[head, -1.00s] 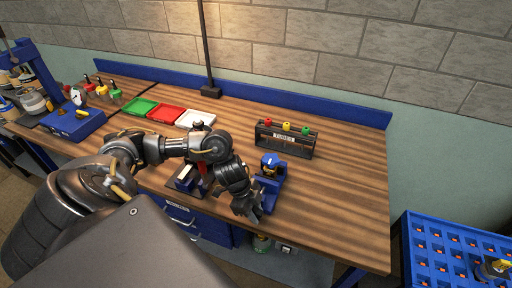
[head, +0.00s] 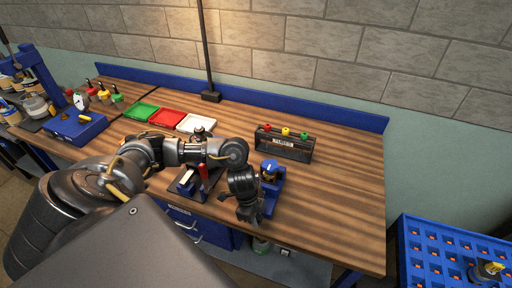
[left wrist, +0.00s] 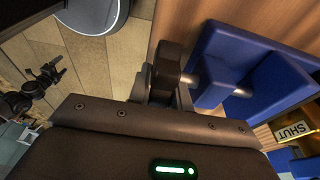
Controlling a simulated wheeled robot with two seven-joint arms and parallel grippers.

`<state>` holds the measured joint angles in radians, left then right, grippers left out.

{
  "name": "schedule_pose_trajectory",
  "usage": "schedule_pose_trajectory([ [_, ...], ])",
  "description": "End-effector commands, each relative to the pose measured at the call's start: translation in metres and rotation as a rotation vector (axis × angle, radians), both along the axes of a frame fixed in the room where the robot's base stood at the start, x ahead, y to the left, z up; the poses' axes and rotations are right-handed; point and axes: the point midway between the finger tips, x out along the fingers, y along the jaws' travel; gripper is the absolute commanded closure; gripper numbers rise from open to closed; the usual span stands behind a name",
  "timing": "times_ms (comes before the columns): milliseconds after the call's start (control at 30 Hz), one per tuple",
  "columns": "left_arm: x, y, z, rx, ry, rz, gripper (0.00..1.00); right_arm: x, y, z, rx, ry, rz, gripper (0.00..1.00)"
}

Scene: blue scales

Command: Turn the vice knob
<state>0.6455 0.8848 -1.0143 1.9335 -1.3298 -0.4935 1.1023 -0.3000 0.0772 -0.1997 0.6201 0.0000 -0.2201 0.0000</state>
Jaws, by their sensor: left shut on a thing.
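The blue vice (head: 273,190) stands at the front edge of the wooden bench in the head view. In the left wrist view the vice (left wrist: 222,82) is close, with a metal screw leading to a dark knob (left wrist: 168,62). My left gripper (head: 249,214) is at the front side of the vice. In the left wrist view my left gripper (left wrist: 165,84) is shut on the dark knob. The fingers hide part of the knob. My right gripper does not show.
A dark rack with red, yellow and green knobs (head: 284,145) stands behind the vice. A red-handled tool (head: 204,174) is left of it, near my forearm. Green, red and white trays (head: 167,117) lie further back. The bench's right side is clear.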

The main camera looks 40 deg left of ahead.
Motion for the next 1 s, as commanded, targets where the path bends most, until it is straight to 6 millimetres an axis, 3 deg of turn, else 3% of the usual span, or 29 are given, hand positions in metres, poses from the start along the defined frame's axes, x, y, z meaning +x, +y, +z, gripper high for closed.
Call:
schedule_pose_trajectory([
  [33, 0.003, -0.002, 0.008, 0.037, 0.008, -0.004, 1.0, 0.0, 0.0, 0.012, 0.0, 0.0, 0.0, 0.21],
  [100, 0.004, -0.002, 0.007, 0.094, 0.027, -0.004, 1.0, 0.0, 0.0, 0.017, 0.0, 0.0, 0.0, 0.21],
  [333, 0.005, -0.001, 0.002, 0.273, 0.083, -0.005, 1.0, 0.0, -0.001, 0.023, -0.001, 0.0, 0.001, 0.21],
  [800, 0.006, -0.003, -0.004, 0.654, 0.211, -0.002, 1.0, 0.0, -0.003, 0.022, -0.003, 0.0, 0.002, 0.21],
  [1000, 0.006, -0.002, -0.01, 0.809, 0.264, 0.0, 1.0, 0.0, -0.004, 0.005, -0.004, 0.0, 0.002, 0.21],
])
